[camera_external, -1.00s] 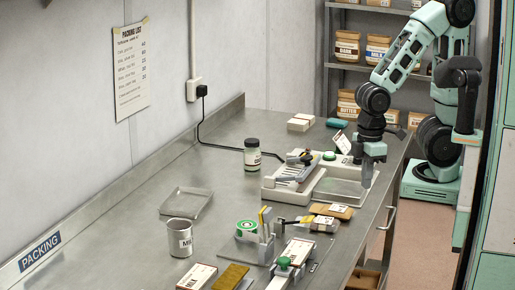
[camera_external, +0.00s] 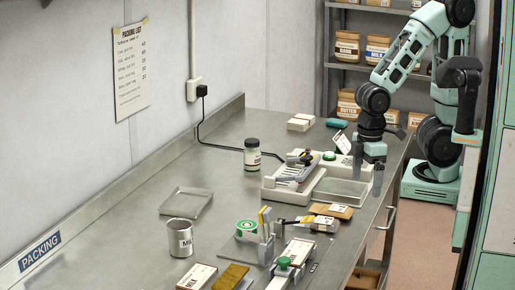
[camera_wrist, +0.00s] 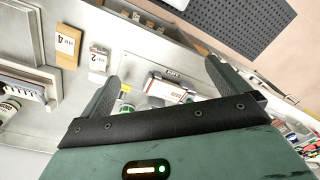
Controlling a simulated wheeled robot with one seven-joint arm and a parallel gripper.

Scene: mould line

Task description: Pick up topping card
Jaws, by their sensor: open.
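A small white card with dark print (camera_external: 342,143), likely the topping card, stands tilted at the back of the pale machine (camera_external: 275,188) on the steel bench. My gripper (camera_external: 367,172) is open and empty, pointing down over the machine's right-hand tray, just right of and in front of the card. In the wrist view my fingers (camera_wrist: 162,72) are spread wide.
A jar (camera_external: 252,155) stands left of the machine. Shelves (camera_external: 345,67) stand behind.

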